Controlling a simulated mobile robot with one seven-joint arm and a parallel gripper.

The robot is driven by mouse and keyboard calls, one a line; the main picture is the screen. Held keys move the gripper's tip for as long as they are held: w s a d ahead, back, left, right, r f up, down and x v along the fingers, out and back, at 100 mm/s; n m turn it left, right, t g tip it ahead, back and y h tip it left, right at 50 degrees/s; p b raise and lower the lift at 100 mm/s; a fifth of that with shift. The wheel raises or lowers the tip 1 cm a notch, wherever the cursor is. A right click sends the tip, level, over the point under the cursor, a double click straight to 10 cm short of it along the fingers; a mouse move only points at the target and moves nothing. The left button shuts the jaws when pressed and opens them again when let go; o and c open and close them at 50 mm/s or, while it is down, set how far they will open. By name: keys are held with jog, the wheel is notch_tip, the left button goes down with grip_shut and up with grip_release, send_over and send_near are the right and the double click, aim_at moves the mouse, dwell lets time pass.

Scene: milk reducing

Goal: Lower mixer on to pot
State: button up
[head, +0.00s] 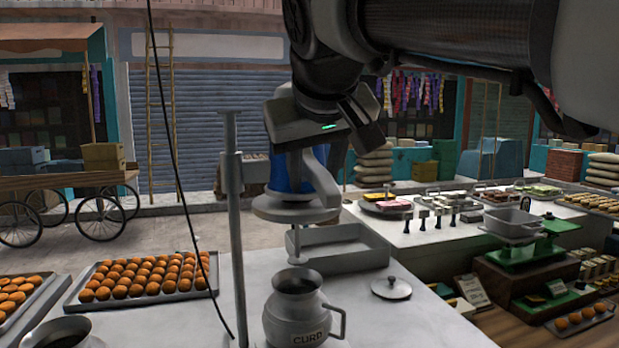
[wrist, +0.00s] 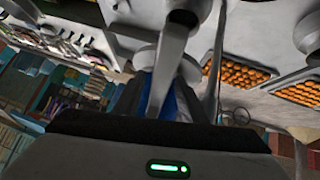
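The mixer (head: 290,207) has a blue body, a grey disc-like base and a thin shaft pointing down. It hangs upright above the grey pot (head: 300,318) marked CURD, with a clear gap between shaft tip and pot mouth. The pot is open, with a dark inside and a side handle. My gripper (head: 325,140) is at the top of the mixer, against its grey handle; its fingertips are largely hidden. In the wrist view the mixer's grey handle (wrist: 172,60) rises in front of my gripper, with blue behind it. Whether the fingers are closed on it does not show.
An upright metal pole (head: 234,230) with a clamp stands left of the mixer, beside a black hanging cable (head: 187,215). A grey tray (head: 340,250) lies behind the pot and a lid (head: 391,286) to its right. Trays of orange sweets (head: 140,277) and another pot (head: 68,333) are left.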

jog(key=shift+s, duration=0.1)
grip_shut()
notch_tip(320, 180, down, 15)
jog(key=b, duration=1.1)
jog(key=shift+f+b, duration=0.15)
jog(key=shift+b, duration=0.25)
jog(key=shift+f, duration=0.1)
grip_release()
jog(key=shift+r, duration=0.25)
